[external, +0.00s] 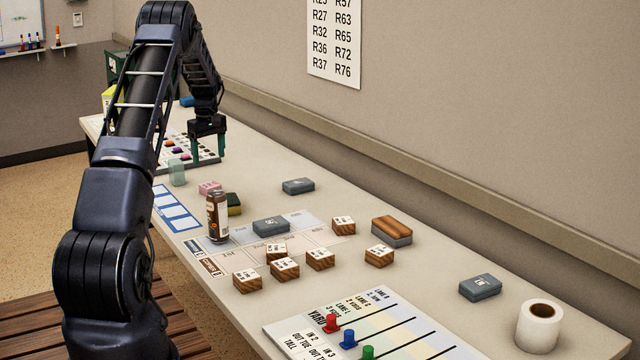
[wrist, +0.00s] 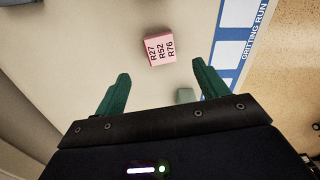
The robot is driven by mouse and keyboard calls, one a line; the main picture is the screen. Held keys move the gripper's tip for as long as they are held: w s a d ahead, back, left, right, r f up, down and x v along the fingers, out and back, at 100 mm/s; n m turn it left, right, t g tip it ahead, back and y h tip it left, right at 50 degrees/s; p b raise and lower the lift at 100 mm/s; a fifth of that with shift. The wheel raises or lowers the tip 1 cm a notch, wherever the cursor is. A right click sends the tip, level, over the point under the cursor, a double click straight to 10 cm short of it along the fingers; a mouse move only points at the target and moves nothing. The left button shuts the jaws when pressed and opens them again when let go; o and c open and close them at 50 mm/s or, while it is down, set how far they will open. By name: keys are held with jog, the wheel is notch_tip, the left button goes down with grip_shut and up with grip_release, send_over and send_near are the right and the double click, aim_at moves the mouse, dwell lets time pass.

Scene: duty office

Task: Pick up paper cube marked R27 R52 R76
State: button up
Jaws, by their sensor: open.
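The pink paper cube marked R27 R52 R76 (wrist: 160,50) lies on the desk in the wrist view, its marked face towards the camera. It sits ahead of my gripper (wrist: 161,82), a little beyond the fingertips and roughly centred between them. My gripper's green fingers are spread apart with nothing between them. In the external view the pink cube (external: 210,188) is on the desk, behind the brown can. My gripper (external: 208,150) hangs above the desk, farther back than the cube and apart from it.
Several wooden blocks (external: 320,258) lie nearer the camera.

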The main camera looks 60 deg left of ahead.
aim_at(211, 185)
jog(key=shift+f, duration=5.2)
jog(key=c, duration=1.1)
jog(key=shift+r, duration=0.15)
